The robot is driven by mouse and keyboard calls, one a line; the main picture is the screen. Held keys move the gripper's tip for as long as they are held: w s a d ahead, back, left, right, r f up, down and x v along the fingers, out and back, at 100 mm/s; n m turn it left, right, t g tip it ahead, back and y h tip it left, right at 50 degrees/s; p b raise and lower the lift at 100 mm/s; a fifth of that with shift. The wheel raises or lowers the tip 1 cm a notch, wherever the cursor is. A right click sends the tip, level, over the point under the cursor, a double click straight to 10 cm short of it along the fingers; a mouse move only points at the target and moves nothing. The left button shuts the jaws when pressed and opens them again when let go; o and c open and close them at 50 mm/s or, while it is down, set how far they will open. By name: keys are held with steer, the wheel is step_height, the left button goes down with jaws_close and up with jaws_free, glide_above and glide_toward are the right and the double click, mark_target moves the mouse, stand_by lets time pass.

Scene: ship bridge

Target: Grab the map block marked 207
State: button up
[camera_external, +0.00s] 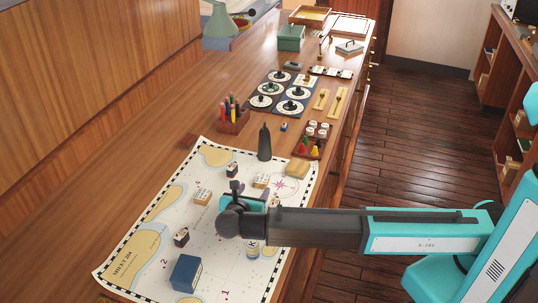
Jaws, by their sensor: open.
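Several small blocks lie on the sea chart (148,215); their numbers are too small to read, so I cannot tell which is marked 207. One cream block (203,196) lies left of my gripper (243,195). Another cream block (262,181) lies just beyond it. A dark-topped block (182,237) is at lower left, and a second (232,170) is beyond my gripper. My gripper is over the middle of the chart, open, with my arm reaching in from the right. My wrist and forearm hide part of the chart and whatever lies there.
A dark blue box (185,272) and a small round tin (253,249) stand near my forearm. A tall dark cone-shaped piece (264,142) stands at the chart's far edge. A pen holder (232,122) and a tan block (297,169) are nearby. The chart's left side has bare room.

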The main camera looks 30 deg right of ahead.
mark_target(260, 182)
steer(key=shift+x, duration=1.2)
steer(key=shift+w, duration=0.1)
steer(key=shift+w+d+f+p, duration=0.15)
steer(key=shift+w+d+p, duration=0.25)
steer(key=shift+d+p, duration=0.15)
steer(key=shift+p+x, duration=0.55)
steer(key=shift+x, duration=1.35)
steer(key=shift+a, duration=0.1)
steer(key=c, duration=1.1)
steer(key=shift+c, duration=0.2)
